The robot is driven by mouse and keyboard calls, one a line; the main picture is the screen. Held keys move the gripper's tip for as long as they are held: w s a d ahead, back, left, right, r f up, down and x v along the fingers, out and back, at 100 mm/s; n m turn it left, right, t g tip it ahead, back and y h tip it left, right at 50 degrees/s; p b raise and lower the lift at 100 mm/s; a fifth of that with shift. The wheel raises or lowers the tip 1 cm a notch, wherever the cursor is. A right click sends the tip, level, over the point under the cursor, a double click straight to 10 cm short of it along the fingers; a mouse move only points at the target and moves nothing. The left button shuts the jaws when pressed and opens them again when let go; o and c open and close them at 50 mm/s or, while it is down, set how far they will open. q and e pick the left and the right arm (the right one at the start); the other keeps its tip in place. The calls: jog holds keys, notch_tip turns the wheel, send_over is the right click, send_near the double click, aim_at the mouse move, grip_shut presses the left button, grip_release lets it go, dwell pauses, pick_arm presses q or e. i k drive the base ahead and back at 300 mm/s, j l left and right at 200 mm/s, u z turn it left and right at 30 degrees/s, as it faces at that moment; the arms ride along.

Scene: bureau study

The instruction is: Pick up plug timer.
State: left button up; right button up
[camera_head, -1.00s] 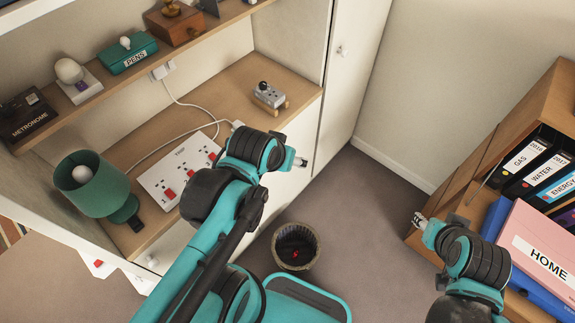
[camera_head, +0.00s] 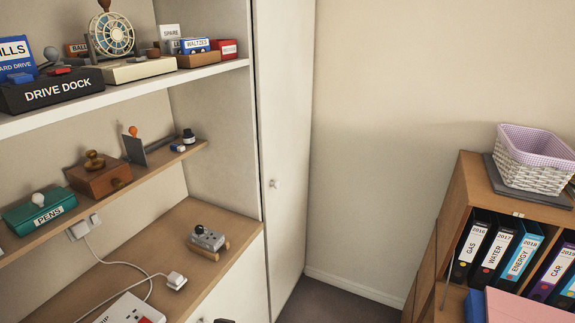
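A small grey box with a dark knob on top and dark socket holes, which looks like the plug timer (camera_head: 207,238), rests on a light wooden cradle (camera_head: 209,250). It sits on the wooden desk surface (camera_head: 187,222) inside the bureau, near the right side and front edge. Nothing touches it from above. Neither of my grippers shows in the present view. A small dark shape at the bottom edge is too cut off to identify.
A white plug (camera_head: 176,281) on a cable lies just in front of the timer. A white power strip (camera_head: 130,311) is at lower left. A narrow shelf (camera_head: 150,165) with a stamp box (camera_head: 100,178) overhangs behind. A cupboard door (camera_head: 282,150) stands right; a binder shelf (camera_head: 455,215) is farther right.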

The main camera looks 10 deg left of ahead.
aim_at(210, 240)
jog(key=k, duration=0.65)
jog(key=l+u, duration=0.1)
jog(key=u, duration=0.35)
jog(key=l+u, duration=0.1)
jog(key=u, duration=0.35)
jog(key=l+u, duration=0.1)
jog(key=u, duration=0.35)
jog(key=l+u, duration=0.15)
jog(key=u, duration=0.3)
jog(key=l+u, duration=0.15)
jog(key=l, duration=0.3)
jog(key=k, duration=0.05)
